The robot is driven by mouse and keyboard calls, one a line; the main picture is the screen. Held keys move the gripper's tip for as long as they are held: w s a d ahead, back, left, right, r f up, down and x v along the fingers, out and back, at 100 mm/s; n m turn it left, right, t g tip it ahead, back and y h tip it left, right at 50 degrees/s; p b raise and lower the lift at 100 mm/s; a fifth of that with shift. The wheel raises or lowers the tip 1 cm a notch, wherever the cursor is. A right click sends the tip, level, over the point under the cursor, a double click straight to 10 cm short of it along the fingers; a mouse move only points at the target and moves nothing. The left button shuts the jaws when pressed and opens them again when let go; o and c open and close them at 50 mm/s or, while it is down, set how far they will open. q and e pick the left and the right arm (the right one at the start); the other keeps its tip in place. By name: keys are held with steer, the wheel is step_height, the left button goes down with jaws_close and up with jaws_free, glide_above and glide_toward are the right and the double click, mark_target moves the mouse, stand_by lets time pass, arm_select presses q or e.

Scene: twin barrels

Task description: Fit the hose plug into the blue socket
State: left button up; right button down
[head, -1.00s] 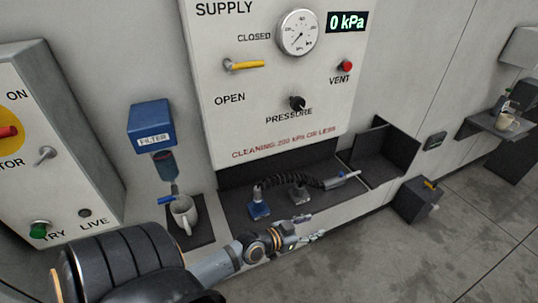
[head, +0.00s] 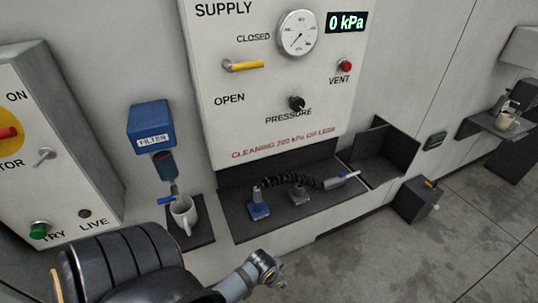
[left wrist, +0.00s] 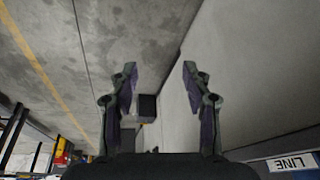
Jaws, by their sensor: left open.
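The blue socket (head: 259,210) is a small blue block on the dark shelf under the supply panel. A ribbed black hose (head: 300,179) arches above it; its left end hangs over or at the blue block, and I cannot tell whether they are joined. A grey block (head: 301,196) sits right of it, below the hose. A pale nozzle-like piece with a blue part (head: 343,177) lies at the hose's right end. Which end is the plug is unclear. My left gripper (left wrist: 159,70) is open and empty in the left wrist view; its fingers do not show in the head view.
The supply panel (head: 280,80) rises behind. A dark open bin (head: 382,158) is to the right. The floor in front is clear.

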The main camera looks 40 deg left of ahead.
arm_select(q)
step_height(320, 180, down, 6)
steer(key=s+a, duration=0.1)
steer(key=s, duration=0.1)
steer(key=shift+r+g, duration=0.2)
steer(key=shift+g, duration=0.2)
